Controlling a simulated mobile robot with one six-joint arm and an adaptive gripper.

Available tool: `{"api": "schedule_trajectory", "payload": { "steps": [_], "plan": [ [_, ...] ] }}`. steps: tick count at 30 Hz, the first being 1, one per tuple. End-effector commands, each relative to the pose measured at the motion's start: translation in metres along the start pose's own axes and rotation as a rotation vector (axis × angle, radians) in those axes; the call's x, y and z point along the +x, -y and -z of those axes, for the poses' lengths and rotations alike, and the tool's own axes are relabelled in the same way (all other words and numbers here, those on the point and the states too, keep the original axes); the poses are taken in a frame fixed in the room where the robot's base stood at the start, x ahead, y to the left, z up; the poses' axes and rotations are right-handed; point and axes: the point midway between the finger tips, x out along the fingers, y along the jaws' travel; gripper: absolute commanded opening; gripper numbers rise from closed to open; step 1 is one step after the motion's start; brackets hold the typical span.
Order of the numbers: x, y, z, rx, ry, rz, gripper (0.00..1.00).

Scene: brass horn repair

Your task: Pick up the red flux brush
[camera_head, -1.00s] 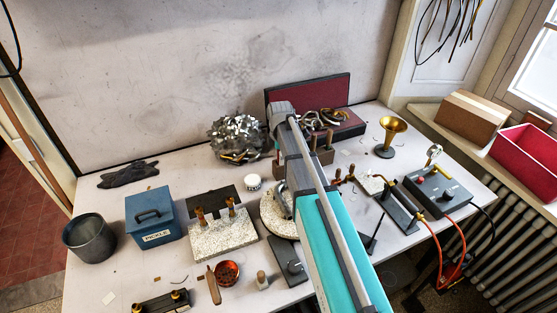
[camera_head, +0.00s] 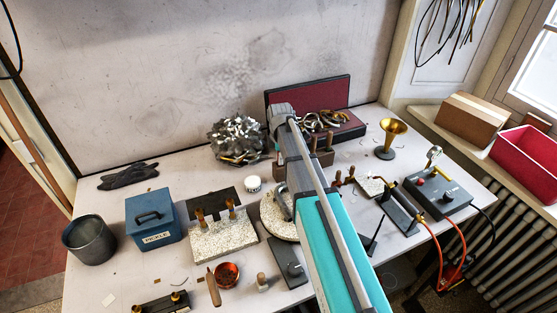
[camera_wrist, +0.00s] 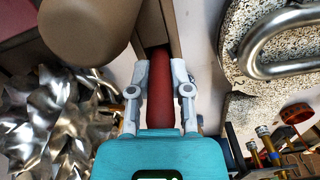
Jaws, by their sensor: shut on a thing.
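The red flux brush (camera_wrist: 161,90) shows in the wrist view as a red, rounded handle running up the middle between my fingers. My gripper (camera_wrist: 160,72) is shut on this handle, one finger on each side. The far end of the brush runs into or behind a brown block (camera_wrist: 176,30), and its tip is hidden. In the head view my arm covers the brush and the gripper. Part of a brown holder block (camera_head: 323,158) shows just right of my arm, with brown handles standing in it.
A large brown rounded handle (camera_wrist: 88,28) is close at upper left in the wrist view. Crumpled silvery metal (camera_head: 237,139) lies left of my arm. A pale round slab (camera_head: 272,217) with a steel loop is nearer. A brass funnel-shaped bell (camera_head: 393,132) stands to the right.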

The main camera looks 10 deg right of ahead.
Motion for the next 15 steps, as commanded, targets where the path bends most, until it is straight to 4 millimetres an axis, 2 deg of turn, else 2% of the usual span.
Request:
{"api": "schedule_trajectory", "payload": {
  "steps": [8, 15],
  "plan": [
    [-0.003, 0.0, 0.0, 0.0, 0.0, 0.0, 0.0],
    [-0.016, 0.0, 0.0, 0.0, 0.0, 0.0, 0.0]
  ]
}}
